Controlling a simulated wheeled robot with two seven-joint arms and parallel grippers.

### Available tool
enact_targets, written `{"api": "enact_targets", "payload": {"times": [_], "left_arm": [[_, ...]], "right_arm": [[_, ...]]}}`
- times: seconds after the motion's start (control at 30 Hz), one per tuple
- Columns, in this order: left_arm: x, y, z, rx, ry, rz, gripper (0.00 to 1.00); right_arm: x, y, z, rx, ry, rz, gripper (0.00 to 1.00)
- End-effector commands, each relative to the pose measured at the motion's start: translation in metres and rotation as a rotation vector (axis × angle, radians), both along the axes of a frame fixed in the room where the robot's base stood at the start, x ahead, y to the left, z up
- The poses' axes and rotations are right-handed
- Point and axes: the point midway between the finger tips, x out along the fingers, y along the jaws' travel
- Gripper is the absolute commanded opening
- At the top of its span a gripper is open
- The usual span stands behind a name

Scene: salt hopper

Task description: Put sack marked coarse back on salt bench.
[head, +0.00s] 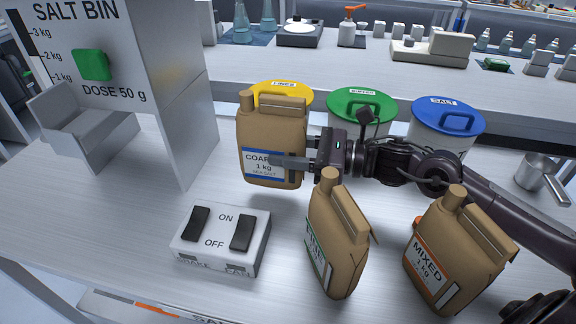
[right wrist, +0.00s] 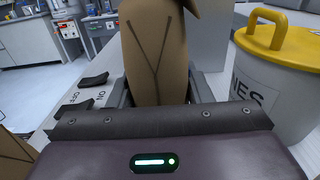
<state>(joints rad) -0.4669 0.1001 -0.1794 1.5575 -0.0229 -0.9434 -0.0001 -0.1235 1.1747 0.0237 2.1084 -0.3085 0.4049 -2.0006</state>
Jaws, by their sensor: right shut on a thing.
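The sack marked COARSE (head: 271,140) is a brown paper sack with a blue-edged label and a spout at its top. It is upright in the head view, in front of the yellow-lidded bin. My right gripper (head: 290,162) comes from the right and is shut on it, one finger across its label. In the right wrist view the sack's brown side (right wrist: 155,60) stands between the fingers. I cannot tell whether its base touches the salt bench (head: 120,215). My left gripper is not in view.
A green-labelled sack (head: 335,240) and the MIXED sack (head: 450,250) stand at the front right. A switch box (head: 222,238) lies front centre. The salt bin (head: 130,60) is at left. Yellow, green (head: 361,105) and blue (head: 447,115) lidded bins stand behind. Bare bench lies left of the switch box.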

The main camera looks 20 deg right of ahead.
Motion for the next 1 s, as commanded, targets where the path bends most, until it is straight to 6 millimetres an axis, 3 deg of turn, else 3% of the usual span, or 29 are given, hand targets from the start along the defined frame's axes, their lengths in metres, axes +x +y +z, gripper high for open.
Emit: {"api": "enact_targets", "payload": {"times": [0.2, 0.3, 0.7, 0.9, 0.93, 1.0], "left_arm": [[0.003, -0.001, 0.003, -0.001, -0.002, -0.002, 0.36], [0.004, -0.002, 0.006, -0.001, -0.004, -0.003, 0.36], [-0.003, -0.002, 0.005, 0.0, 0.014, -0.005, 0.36], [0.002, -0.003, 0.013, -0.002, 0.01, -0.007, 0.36], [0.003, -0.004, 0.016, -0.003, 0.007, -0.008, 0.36], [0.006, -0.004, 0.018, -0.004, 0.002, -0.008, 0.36]], "right_arm": [[0.0, 0.0, -0.033, 0.003, 0.004, 0.0, 0.0], [0.0, 0.0, -0.04, 0.002, 0.002, 0.001, 0.0], [0.0, 0.0, -0.042, 0.0, 0.001, 0.001, 0.0], [0.0, 0.0, -0.043, 0.0, 0.001, 0.001, 0.0], [0.0, 0.0, -0.043, 0.0, 0.001, 0.001, 0.48], [0.0, 0.0, -0.043, 0.0, 0.001, 0.001, 0.57]]}}
